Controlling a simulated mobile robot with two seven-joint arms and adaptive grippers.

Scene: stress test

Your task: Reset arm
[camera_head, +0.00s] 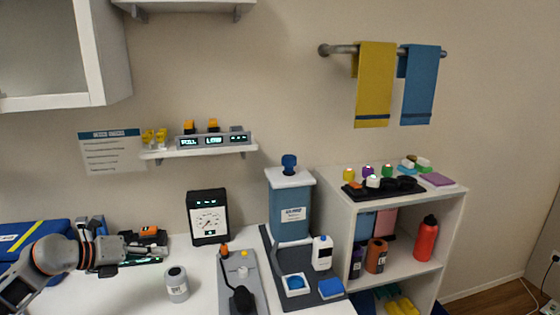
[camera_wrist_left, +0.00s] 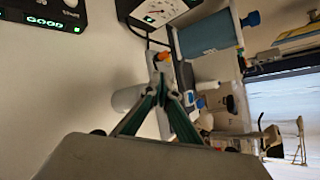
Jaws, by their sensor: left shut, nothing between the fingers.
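My left arm comes in from the left in the head view. My left gripper (camera_head: 155,260) reaches to the right over the white table, with dark green fingers. In the left wrist view the fingertips (camera_wrist_left: 161,84) come together and hold nothing. A grey-white labelled cylinder (camera_head: 177,284) stands on the table to the right of the fingertips; it also shows behind the fingers in the left wrist view (camera_wrist_left: 127,98). My right gripper is not in view.
A blue canister (camera_head: 290,210) is farther right, beside a white shelf unit (camera_head: 397,189). Bare table (camera_head: 130,292) lies in front of the gripper.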

